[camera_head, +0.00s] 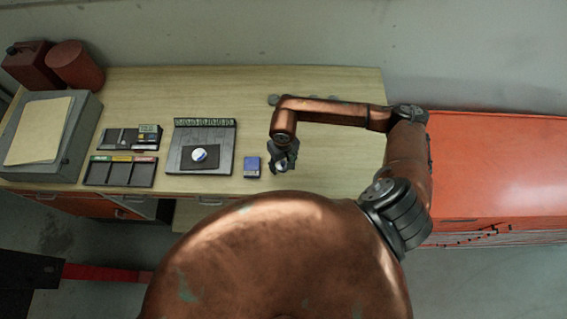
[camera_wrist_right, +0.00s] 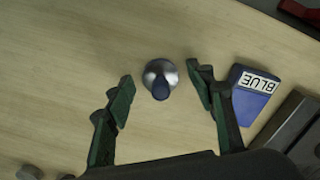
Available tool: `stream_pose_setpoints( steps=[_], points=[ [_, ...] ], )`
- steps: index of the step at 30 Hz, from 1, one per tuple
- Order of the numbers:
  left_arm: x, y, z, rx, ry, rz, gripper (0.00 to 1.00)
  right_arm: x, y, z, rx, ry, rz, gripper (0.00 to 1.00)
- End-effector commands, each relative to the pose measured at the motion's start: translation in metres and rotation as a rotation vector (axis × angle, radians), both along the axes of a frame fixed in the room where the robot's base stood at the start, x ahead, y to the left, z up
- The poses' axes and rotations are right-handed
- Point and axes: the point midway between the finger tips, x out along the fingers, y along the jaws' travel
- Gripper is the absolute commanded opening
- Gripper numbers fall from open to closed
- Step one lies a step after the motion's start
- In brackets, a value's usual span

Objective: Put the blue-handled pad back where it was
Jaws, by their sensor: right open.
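The blue-handled pad (camera_wrist_right: 160,78), a round silver base with a dark blue knob, stands on the bare wooden table in the right wrist view. In the head view it shows only partly, under my right gripper (camera_head: 284,165). That gripper (camera_wrist_right: 163,85) is open, with its green-edged fingers on either side of the pad in the picture, and it does not grip it. My left gripper is not in view.
A dark stand (camera_head: 226,140) with a black mat holds a white-and-blue round piece (camera_head: 199,155). Dark label trays (camera_head: 120,172) lie left of it. Small grey discs (camera_head: 273,100) are at the back. A grey case (camera_head: 82,140) stands far left. The table's back middle is clear.

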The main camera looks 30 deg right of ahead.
Motion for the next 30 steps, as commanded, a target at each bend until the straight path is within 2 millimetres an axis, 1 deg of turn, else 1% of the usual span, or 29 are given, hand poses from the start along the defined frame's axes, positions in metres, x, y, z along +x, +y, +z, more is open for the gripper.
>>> stream_pose_setpoints(
  steps=[3,5,8,15,19,24,30],
  points=[
    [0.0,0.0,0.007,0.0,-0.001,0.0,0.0,0.0,0.0,0.005,0.0,0.0,0.0,0.5],
    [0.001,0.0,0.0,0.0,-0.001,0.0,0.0,0.002,0.0,0.012,-0.001,-0.005,0.001,0.5],
    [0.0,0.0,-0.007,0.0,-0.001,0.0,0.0,0.002,-0.001,0.03,-0.002,-0.006,0.002,0.5],
    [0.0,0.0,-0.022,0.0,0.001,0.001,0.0,0.002,0.0,0.082,-0.001,-0.005,0.002,0.5],
    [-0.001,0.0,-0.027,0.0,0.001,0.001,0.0,0.001,0.0,0.104,-0.001,-0.004,0.001,0.5],
    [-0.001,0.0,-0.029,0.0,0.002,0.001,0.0,0.001,0.0,0.119,0.0,-0.002,0.0,0.5],
    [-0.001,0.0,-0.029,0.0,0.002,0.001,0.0,0.0,0.0,0.123,0.0,0.0,-0.001,0.5]
  ],
)
